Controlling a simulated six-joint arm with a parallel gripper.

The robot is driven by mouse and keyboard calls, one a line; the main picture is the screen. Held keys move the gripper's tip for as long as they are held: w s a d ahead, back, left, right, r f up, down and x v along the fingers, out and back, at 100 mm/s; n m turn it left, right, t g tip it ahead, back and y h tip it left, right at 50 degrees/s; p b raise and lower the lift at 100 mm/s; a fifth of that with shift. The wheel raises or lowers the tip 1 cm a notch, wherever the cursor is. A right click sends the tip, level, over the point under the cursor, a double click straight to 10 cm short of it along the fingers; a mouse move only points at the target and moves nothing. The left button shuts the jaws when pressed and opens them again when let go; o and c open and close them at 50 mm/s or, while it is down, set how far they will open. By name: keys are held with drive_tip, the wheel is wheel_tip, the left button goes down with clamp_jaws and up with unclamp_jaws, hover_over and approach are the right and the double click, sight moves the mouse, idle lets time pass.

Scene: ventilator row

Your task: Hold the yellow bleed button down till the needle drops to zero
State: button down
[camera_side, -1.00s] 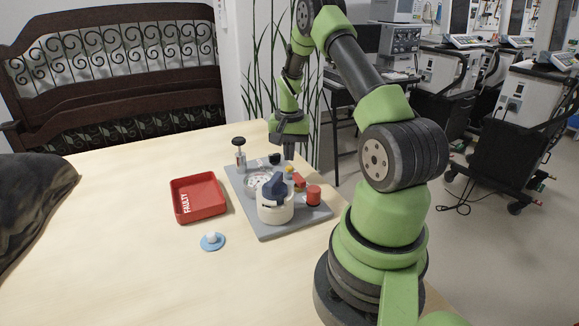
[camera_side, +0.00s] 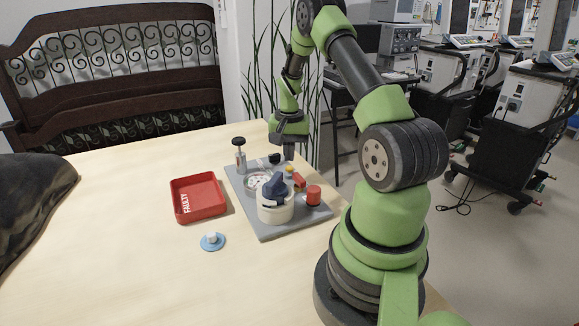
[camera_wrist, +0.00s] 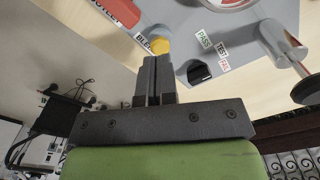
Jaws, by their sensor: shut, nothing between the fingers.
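The yellow bleed button (camera_side: 290,168) stands on the grey panel (camera_side: 262,232) in the side view. In the wrist view the yellow button (camera_wrist: 161,46) sits by a label partly reading "BLE". My gripper (camera_side: 289,158) is shut and empty, pointing down with its fingertips just above the button. In the wrist view my gripper's fingertips (camera_wrist: 153,62) lie right by the button and partly overlap its near edge. I cannot tell whether they touch. The round white gauge (camera_side: 253,181) is partly hidden behind the blue-handled valve, and its needle is too small to read.
A blue-handled white valve (camera_side: 275,208), a red knob (camera_side: 313,196) and a black-topped post (camera_side: 239,153) stand on the panel. A red "FAULTY" tray (camera_side: 199,197) lies left. A small blue disc (camera_side: 213,242) lies in front.

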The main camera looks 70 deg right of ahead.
sight(288, 167)
drive_tip(key=shift+f, duration=1.35)
idle(1.1)
drive_tip(key=shift+r, duration=3.05)
drive_tip(key=shift+w+a+r, duration=0.15)
drive_tip(key=shift+r, duration=0.1)
drive_tip(key=w+a+r+n+t, duration=0.2)
drive_tip(key=a+r+n+t, duration=0.25)
drive_tip(key=a+r, duration=1.25)
drive_tip(key=s+a+r+n+t+y, duration=0.2)
drive_tip(key=s+a+n, duration=0.4)
drive_tip(key=s+a, duration=0.5)
drive_tip(key=shift+s+a+r+t, duration=0.2)
drive_tip(key=shift+a+r+t, duration=0.15)
drive_tip(key=shift+a+r, duration=0.6)
